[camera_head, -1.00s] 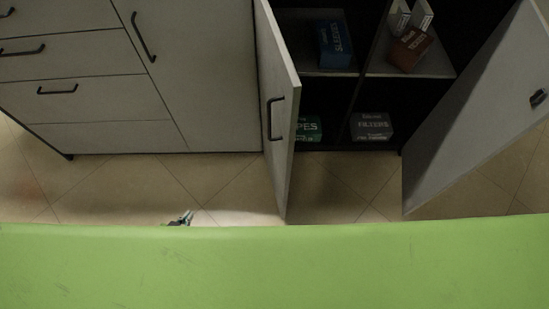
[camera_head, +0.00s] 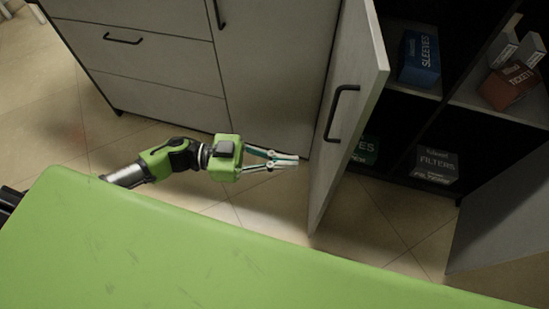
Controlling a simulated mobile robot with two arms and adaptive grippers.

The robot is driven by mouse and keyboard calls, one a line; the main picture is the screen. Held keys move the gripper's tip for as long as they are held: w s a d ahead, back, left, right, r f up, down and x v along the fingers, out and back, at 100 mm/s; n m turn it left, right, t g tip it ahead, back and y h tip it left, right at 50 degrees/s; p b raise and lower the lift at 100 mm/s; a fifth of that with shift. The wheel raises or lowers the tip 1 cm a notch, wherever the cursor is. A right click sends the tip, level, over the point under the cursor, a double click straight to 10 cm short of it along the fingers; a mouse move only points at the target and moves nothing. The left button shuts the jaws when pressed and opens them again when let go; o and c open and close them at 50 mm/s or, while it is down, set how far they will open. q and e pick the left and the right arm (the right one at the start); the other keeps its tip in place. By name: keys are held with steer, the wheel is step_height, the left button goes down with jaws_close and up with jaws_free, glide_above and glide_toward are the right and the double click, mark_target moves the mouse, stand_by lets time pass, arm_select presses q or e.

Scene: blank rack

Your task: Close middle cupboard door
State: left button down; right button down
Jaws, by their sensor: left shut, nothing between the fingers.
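The middle cupboard door (camera_head: 353,103) is a grey panel with a black bar handle (camera_head: 341,113). It stands swung out from the cupboard, its handle side facing left. My left gripper (camera_head: 297,162) is shut and empty. Its fingertips point right, just left of the lower part of the door; I cannot tell whether they touch it. My right gripper is not in view.
A second door (camera_head: 500,220) stands open at the right. The open shelves hold a blue box (camera_head: 419,59), a red box (camera_head: 509,86), a green box (camera_head: 366,149) and a grey box (camera_head: 436,164). Closed drawers (camera_head: 140,66) are at the left. My green body part fills the foreground.

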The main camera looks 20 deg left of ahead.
mark_target(336, 165)
arm_select(q)
steer(key=x, duration=0.8)
steer(key=shift+d, duration=0.15)
steer(key=shift+w, duration=0.15)
